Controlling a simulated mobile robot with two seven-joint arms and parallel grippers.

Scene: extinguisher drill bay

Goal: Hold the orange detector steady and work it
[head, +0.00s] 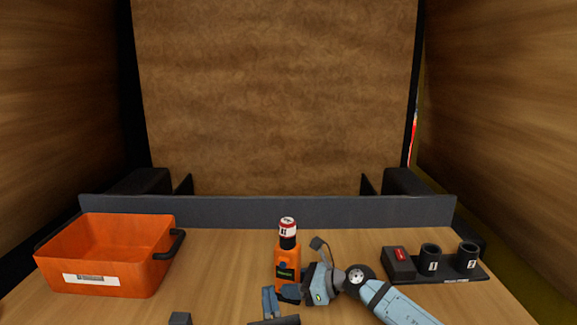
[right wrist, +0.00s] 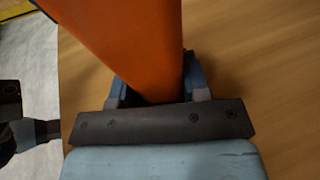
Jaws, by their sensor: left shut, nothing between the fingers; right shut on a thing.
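The orange detector (head: 287,262) stands upright near the middle of the table, with a dark neck and a red-and-white top (head: 287,227). My right gripper (head: 291,292) comes in from the right and is shut on its lower body. In the right wrist view the orange body (right wrist: 130,42) lies between the two fingers (right wrist: 156,88). My left gripper (head: 270,300) is shut and empty at the bottom of the head view, just left of and nearer than the detector's base. Part of it shows at the left edge of the right wrist view (right wrist: 38,130).
An orange bin (head: 105,271) with a dark handle and white label stands on the left. On the right, a dark tray (head: 455,277) holds a box with a red top (head: 399,262) and cups marked 1 (head: 430,261) and 2 (head: 467,259). A low grey wall (head: 230,213) closes the back.

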